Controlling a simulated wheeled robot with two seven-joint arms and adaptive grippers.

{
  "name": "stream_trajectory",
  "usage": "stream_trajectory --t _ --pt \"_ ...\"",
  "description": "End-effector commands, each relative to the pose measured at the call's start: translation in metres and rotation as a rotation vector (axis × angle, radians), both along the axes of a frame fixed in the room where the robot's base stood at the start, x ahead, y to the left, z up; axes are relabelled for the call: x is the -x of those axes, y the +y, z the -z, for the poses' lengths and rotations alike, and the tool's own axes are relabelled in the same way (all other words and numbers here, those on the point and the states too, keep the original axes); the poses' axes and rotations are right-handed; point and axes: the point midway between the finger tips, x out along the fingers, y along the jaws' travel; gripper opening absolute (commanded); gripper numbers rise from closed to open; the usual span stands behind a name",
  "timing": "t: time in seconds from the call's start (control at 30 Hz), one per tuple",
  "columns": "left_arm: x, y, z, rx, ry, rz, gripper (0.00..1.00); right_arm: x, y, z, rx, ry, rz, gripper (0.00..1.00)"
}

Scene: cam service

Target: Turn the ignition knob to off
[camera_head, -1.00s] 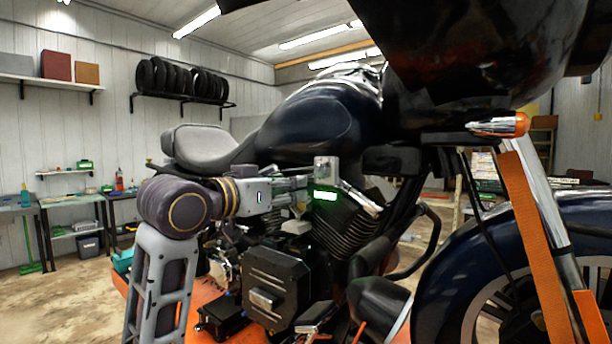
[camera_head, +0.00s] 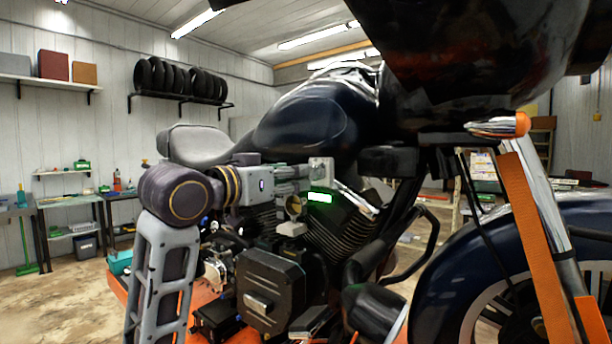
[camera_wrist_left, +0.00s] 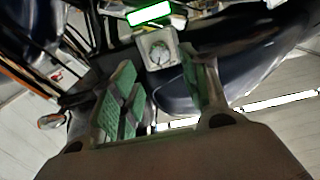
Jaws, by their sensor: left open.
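The ignition knob (camera_wrist_left: 159,52) is a round dial on a pale square housing, facing my left wrist camera. Its pointer position is too small to read. In the head view the housing (camera_head: 321,170) stands at the motorcycle's side, below the tank, and the knob face is not clear. My left gripper (camera_wrist_left: 160,66) is open and empty, with green-padded fingers to either side of the knob in the wrist picture. In the head view the left gripper (camera_head: 296,180) points right, close to the housing; I cannot tell whether it touches. My right gripper is not in view.
A lit green display (camera_head: 320,197) sits just below the housing. The dark blue motorcycle tank (camera_head: 310,122) is above, and the finned engine (camera_head: 345,230) is below. An orange strap (camera_head: 535,240) runs down the front fork. Workbenches stand far left.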

Motion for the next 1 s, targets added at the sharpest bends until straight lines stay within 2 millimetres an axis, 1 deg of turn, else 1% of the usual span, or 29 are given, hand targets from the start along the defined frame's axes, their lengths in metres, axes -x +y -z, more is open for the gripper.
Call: stream_trajectory --t 0.2,0.4,0.7,1.0 --pt "-0.008 -0.005 0.0 0.0 0.001 -0.001 0.45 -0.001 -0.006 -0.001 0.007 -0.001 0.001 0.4" --pt "-0.015 -0.012 0.0 0.0 0.0 0.001 0.45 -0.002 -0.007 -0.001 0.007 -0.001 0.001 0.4" --pt "-0.027 -0.02 0.0 -0.001 0.001 0.0 0.45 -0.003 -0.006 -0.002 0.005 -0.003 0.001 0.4" --pt "-0.039 -0.029 0.0 0.001 0.001 0.001 0.45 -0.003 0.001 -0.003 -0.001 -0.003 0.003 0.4"
